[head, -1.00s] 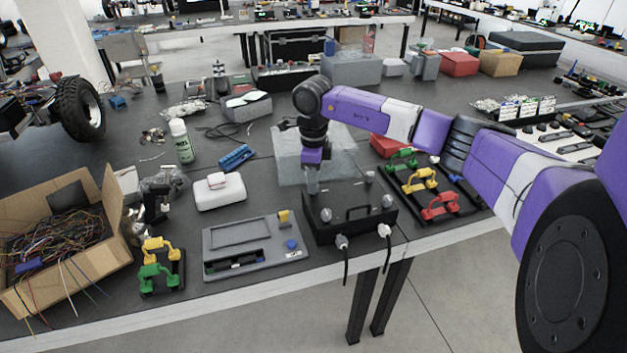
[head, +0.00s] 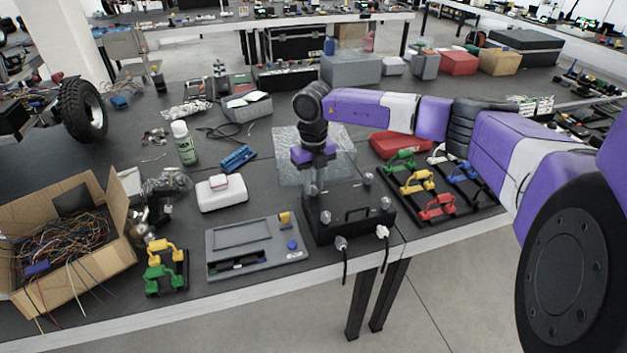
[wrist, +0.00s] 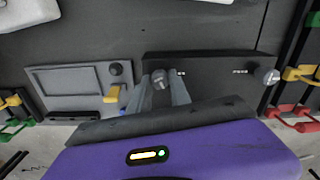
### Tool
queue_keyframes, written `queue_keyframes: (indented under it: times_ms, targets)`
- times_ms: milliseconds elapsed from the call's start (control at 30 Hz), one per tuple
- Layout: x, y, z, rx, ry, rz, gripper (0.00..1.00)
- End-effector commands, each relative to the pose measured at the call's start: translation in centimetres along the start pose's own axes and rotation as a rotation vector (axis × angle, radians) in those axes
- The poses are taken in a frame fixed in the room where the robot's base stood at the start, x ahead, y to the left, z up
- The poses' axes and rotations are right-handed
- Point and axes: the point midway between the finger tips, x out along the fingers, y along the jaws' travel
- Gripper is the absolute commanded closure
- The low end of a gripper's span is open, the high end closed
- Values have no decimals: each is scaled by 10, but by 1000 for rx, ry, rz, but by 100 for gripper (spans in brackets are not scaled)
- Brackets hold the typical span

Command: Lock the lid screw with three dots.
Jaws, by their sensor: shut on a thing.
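The black box (head: 350,222) with a handle on its lid stands near the table's front edge. It carries silvery lid screws at its corners: front left (head: 326,216), front right (head: 386,203) and back right (head: 368,179). My gripper (head: 313,190) points down at the back left corner. In the wrist view its fingers are shut on the back left screw (wrist: 160,79). A small group of pale dots lies just right of that screw; their number is hard to read. Another dot group lies left of the back right screw (wrist: 269,76). My gripper body hides the box's front there.
A grey panel device (head: 255,247) with a yellow switch and blue knob stands close left of the box. A rack of coloured handles (head: 435,188) stands to the right. A white case (head: 221,194) and a clear sheet (head: 290,150) lie behind.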

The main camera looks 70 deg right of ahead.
Motion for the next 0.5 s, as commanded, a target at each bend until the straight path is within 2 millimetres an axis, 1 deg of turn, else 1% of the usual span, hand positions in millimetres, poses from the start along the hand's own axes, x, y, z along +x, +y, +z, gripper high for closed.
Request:
queue_keyframes:
  times_ms: [33, 200, 500]
  targets:
    - [-4, 0, 1, 42, -2, -1, 100]
    - [-4, 0, 1, 190, -3, 0, 100]
    - [-3, 0, 1, 386, -3, 0, 100]
